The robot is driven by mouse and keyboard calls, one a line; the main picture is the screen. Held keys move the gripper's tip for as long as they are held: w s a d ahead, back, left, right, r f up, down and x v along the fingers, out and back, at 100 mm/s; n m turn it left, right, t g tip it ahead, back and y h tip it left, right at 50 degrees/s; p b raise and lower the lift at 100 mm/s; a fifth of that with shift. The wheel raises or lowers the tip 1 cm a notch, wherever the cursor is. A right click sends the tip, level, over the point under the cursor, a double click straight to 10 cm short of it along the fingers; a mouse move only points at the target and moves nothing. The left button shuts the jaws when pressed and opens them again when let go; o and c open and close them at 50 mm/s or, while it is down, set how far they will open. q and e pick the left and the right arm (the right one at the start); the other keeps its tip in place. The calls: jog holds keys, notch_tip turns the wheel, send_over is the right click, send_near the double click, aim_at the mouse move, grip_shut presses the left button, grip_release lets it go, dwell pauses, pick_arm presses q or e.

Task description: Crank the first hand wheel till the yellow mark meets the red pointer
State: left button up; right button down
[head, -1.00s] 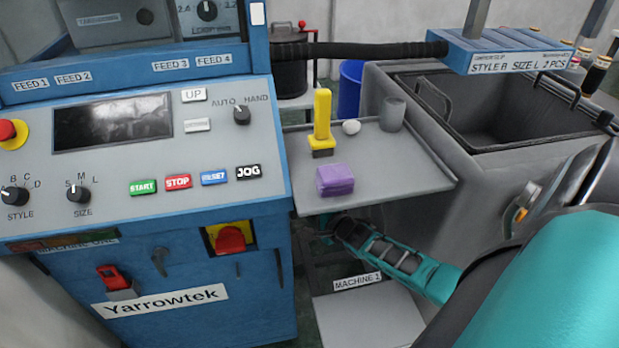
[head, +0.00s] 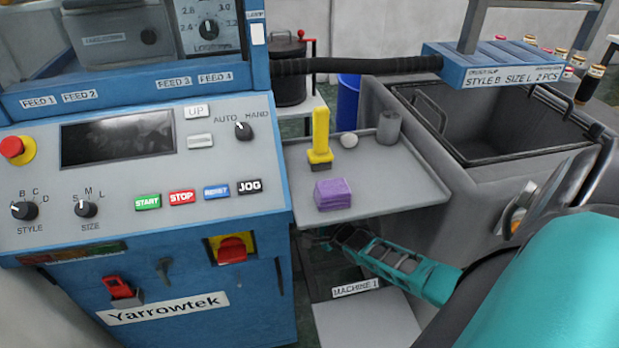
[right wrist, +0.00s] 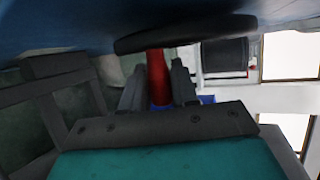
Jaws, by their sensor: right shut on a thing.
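My right gripper (head: 335,237) is low beside the blue machine, under the grey side tray in the head view. In the right wrist view its two fingers (right wrist: 158,92) are shut on a red handle (right wrist: 157,72). The handle meets a dark wheel (right wrist: 185,34), seen nearly edge-on against the blue machine side. The wheel is hidden in the head view. I see neither the yellow mark nor the red pointer in any view. My left gripper is not in view.
The grey side tray (head: 405,195) overhangs my right gripper and carries a yellow-handled brush (head: 321,135), a purple block (head: 333,194) and a grey cup (head: 389,127). The blue control panel (head: 110,195) stands left. A grey bin (head: 480,190) stands right.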

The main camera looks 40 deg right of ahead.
jog(key=c, duration=1.2)
grip_release()
jog(key=shift+w+d+r, duration=0.2)
jog(key=shift+r, duration=0.2)
jog(key=shift+o, duration=1.3)
jog(key=shift+f, duration=0.15)
jog(key=shift+a, duration=0.1)
jog(key=shift+s, duration=0.2)
jog(key=p+v, duration=0.3)
jog(key=v, duration=0.9)
jog(key=shift+s, duration=0.3)
jog(key=shift+a, duration=0.1)
